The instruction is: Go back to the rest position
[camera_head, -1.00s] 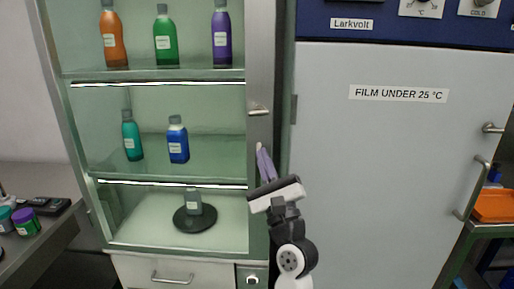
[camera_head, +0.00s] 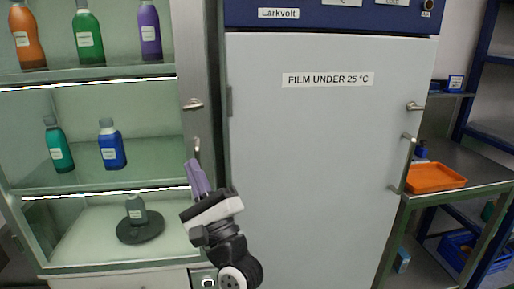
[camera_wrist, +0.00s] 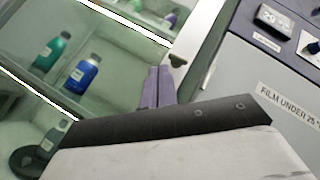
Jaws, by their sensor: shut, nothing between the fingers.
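My gripper (camera_head: 198,178) is in front of the right edge of the glass cabinet (camera_head: 204,90), near its handle. Its two purple fingers are together with nothing between them. In the wrist view the fingers (camera_wrist: 157,86) also lie side by side, pointing up toward the cabinet's frame. I cannot tell from the pictures whether the fingertips touch the cabinet.
The cabinet holds several bottles, among them a blue one (camera_head: 111,147) and a teal one (camera_head: 58,146). A grey bottle (camera_head: 136,210) stands on a black disc (camera_head: 141,230). A large grey film cabinet (camera_head: 310,150) stands right of it. An orange tray (camera_head: 437,177) lies on a side table.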

